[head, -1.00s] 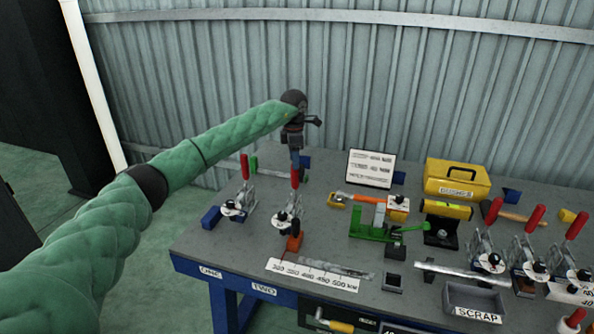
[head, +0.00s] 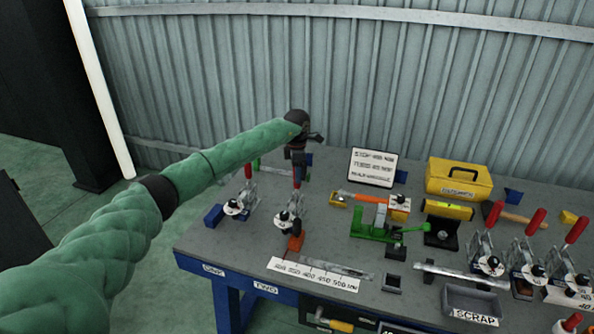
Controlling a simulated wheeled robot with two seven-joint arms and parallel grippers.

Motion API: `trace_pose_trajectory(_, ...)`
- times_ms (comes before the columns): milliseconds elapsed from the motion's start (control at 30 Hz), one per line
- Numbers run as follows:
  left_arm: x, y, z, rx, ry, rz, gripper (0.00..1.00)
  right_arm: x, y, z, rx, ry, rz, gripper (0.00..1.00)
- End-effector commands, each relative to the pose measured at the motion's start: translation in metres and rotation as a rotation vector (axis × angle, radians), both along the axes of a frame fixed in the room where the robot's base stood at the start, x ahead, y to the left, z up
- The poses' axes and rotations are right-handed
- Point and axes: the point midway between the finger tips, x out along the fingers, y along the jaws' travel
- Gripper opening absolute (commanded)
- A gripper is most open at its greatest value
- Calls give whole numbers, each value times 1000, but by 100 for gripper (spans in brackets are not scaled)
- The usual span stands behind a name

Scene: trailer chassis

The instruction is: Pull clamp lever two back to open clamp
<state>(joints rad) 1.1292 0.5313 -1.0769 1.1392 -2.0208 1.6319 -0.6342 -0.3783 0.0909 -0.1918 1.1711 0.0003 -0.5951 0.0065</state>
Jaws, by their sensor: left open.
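Clamp two (head: 288,218) stands on the bench behind the front-edge label that reads TWO (head: 265,287). Its lever is upright, and the red handle is mostly hidden by my left gripper (head: 299,180). The gripper points down over the top of that handle, with its jaws open. I cannot tell whether the fingers touch the handle. Clamp one (head: 236,207), with an upright red handle (head: 248,171), stands to the left. My right gripper is not in view.
A blue block (head: 214,215) lies left of clamp one. A ruler strip (head: 313,273) lies in front of clamp two. A green vise (head: 375,228) and a yellow toolbox (head: 458,178) stand to the right. More red-handled clamps (head: 487,262) stand at far right. A corrugated wall rises behind.

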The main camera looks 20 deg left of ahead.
Motion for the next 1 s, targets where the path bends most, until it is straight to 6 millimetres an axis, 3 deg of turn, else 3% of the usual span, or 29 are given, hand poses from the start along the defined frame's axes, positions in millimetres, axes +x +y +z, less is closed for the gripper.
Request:
trace_pose_trajectory(433,0,0,-7,1,0,0,48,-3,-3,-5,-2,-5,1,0)
trace_pose_trajectory(667,0,0,-7,1,0,0,3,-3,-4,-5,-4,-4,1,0)
trace_pose_trajectory(1000,0,-1,-8,1,16,0,0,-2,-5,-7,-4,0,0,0)
